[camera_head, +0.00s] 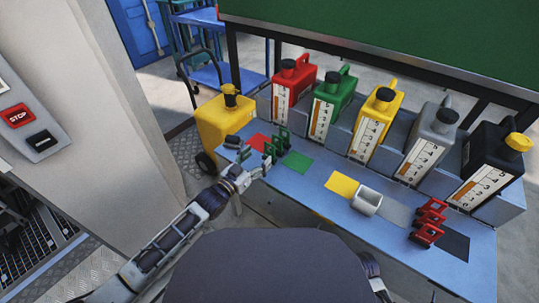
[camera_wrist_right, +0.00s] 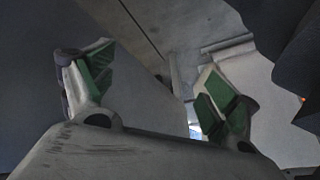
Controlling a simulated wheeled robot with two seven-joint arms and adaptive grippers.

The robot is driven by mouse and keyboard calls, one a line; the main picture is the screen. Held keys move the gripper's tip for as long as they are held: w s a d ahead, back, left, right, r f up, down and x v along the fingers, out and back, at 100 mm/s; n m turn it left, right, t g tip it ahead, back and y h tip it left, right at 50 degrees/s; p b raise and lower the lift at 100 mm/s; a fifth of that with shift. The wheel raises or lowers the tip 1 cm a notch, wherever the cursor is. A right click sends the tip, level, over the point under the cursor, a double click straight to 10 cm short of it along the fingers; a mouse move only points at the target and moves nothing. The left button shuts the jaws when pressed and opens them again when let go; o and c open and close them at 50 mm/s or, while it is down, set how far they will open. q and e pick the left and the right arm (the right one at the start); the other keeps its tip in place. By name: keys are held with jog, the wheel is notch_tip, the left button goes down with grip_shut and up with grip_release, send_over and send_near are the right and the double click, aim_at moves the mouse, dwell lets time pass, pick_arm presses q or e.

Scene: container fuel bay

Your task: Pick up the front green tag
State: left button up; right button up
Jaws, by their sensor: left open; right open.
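Two green tags stand close together near the left end of the blue bench in the head view. The front green tag (camera_head: 269,150) is nearer to me, and the rear green tag (camera_head: 282,136) is just behind it. My left gripper (camera_head: 257,167) is open, at the bench's front edge, right beside the front tag. Whether its fingers touch or surround the tag is too small to tell. In the right wrist view my right gripper (camera_wrist_right: 158,82) is open, with green pads on its fingers and nothing between them.
The bench (camera_head: 315,197) carries red, green, yellow, grey and dark patches. A white cylinder (camera_head: 367,200) and red tags (camera_head: 427,234) are to the right. A cabinet (camera_head: 105,150) stands left.

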aim_at(269, 151)
pick_arm(q)
jog(key=shift+w+d, duration=0.45)
jog(key=shift+w, duration=0.1)
jog(key=shift+w+d, duration=0.1)
pick_arm(e)
jog(key=shift+s+a+f, duration=0.1)
jog(key=shift+s+f, duration=0.25)
jog(key=shift+f, duration=0.5)
pick_arm(q)
jog(key=shift+w+d+b, duration=0.1)
jog(key=shift+b, duration=0.2)
pick_arm(e)
jog(key=shift+w+r, duration=0.1)
jog(key=shift+w, duration=0.2)
pick_arm(q)
jog(key=shift+w+d, duration=0.3)
jog(key=shift+w+d+b, duration=0.25)
jog(key=shift+b, duration=0.2)
jog(key=shift+w+d+b, duration=0.4)
jog(key=shift+d, duration=0.05)
jog(key=shift+b+x, duration=0.4)
jog(key=shift+x, duration=0.7)
pick_arm(e)
jog(key=shift+m+t+y, duration=0.3)
jog(key=shift+t+y, duration=0.1)
jog(key=shift+t, duration=0.1)
jog(key=f, duration=0.4)
jog(key=shift+a+f, duration=0.1)
jog(key=shift+a, duration=0.3)
